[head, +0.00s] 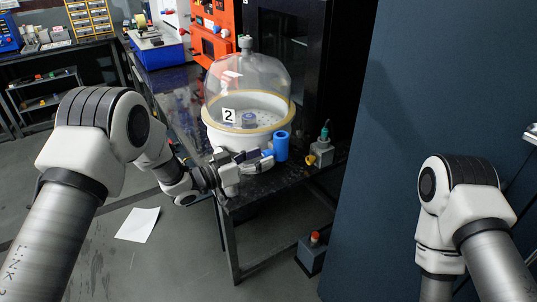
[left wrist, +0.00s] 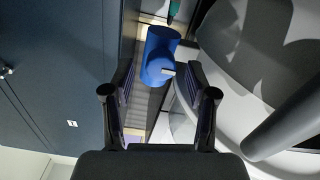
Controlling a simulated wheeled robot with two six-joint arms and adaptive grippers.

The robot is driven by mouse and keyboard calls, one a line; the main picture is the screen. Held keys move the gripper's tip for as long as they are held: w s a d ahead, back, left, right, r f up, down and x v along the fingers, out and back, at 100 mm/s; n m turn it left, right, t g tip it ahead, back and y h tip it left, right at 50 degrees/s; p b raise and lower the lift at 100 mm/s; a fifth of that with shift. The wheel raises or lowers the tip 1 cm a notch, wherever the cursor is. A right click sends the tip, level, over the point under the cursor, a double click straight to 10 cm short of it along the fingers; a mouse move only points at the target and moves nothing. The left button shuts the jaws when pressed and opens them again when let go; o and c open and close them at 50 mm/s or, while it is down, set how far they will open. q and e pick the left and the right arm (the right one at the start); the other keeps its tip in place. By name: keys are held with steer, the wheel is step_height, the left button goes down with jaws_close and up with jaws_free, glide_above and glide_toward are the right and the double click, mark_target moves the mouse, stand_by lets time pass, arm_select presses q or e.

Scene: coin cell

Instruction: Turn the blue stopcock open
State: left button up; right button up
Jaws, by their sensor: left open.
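The blue stopcock (head: 282,147) is on the front right side of a white round vessel (head: 226,140) marked "2", under a clear glass dome (head: 248,75). My left gripper (head: 258,163) is open beside the vessel's front, with its fingers pointing at the stopcock. In the left wrist view the stopcock (left wrist: 161,52) appears just ahead of and between the open fingertips, with a small pale mark on its near end. I cannot tell whether either finger touches it. My right gripper is out of view.
The vessel stands on a dark table (head: 255,187). A small yellow and grey device (head: 320,153) with a green top stands to its right. An orange panel (head: 212,30) is behind, and a blue-grey wall (head: 440,80) fills the right side.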

arm_select(q)
steer(key=x, duration=0.2)
steer(key=shift+w+d+f, duration=0.1)
steer(key=shift+w+d, duration=0.1)
steer(key=shift+s+a, duration=0.1)
steer(key=shift+c, duration=0.4)
jaws_close()
steer(key=shift+f+m+b, duration=0.15)
steer(key=shift+m+b, duration=1.15)
steer(key=shift+m, duration=0.8)
steer(key=shift+o, duration=0.4)
jaws_free()
